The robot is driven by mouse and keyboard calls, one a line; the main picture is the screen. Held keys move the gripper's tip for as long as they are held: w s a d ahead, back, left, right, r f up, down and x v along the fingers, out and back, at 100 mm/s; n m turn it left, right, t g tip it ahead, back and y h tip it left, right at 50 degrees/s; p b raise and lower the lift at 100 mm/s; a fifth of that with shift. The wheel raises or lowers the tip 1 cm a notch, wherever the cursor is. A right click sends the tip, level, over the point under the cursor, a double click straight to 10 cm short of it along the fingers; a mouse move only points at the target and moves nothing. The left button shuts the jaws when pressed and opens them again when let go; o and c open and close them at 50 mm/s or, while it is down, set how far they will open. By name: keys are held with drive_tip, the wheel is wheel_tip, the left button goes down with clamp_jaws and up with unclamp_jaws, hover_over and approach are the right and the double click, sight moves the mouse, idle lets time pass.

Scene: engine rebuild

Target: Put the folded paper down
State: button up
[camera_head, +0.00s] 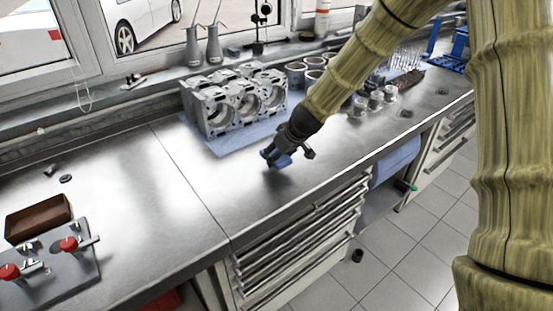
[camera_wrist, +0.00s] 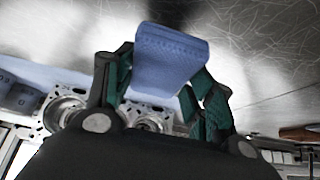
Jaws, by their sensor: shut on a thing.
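The folded paper (camera_wrist: 170,52) is a small blue pad with a dimpled texture, held between the fingertips in the wrist view. In the head view it shows as a small blue patch (camera_head: 283,160) at the end of my arm. My gripper (camera_head: 272,157) is shut on it, over the bare steel bench top (camera_head: 180,200) in front of the engine block. In the wrist view my gripper's green-padded fingers (camera_wrist: 163,80) press its two sides. I cannot tell whether the paper touches the bench.
The engine block (camera_head: 232,103) stands on a blue sheet (camera_head: 228,146) just behind my gripper. Cylinder liners and pistons (camera_head: 375,97) stand to the right. A brown box (camera_head: 38,219) and a red-knobbed fixture (camera_head: 50,280) sit at left. The bench between is clear.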

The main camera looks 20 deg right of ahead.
drive_tip(key=shift+w+a, duration=0.15)
drive_tip(key=shift+w, duration=0.3)
drive_tip(key=shift+f+p, duration=0.5)
drive_tip(key=shift+f, duration=1.25)
drive_tip(key=shift+s+f, duration=0.1)
drive_tip(key=shift+f, duration=0.25)
drive_tip(key=o, duration=1)
drive_tip(key=shift+o, duration=0.3)
drive_tip(key=shift+f, duration=0.2)
drive_tip(key=shift+r, duration=0.15)
